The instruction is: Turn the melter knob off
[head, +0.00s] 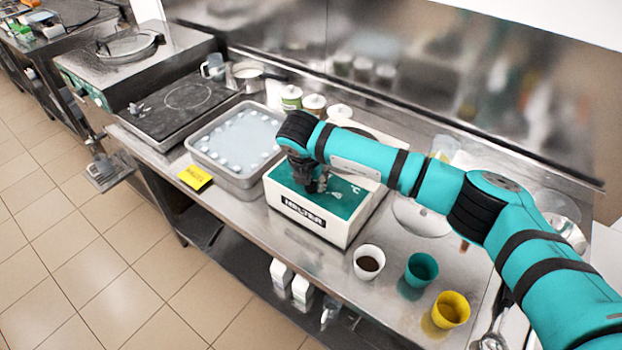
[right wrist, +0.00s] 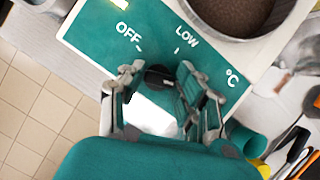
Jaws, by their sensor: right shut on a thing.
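The melter (head: 310,215) is a white box with a green top panel on the steel counter. In the right wrist view the panel (right wrist: 100,28) carries the marks OFF, LOW and °C. The dark round melter knob (right wrist: 158,77) sits below the OFF and LOW marks. My right gripper (head: 314,186) reaches down onto the panel. In the right wrist view its fingers (right wrist: 159,80) stand on both sides of the knob and are shut on it. I cannot tell which mark the knob points to. The knob is hidden in the head view. My left gripper is not in view.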

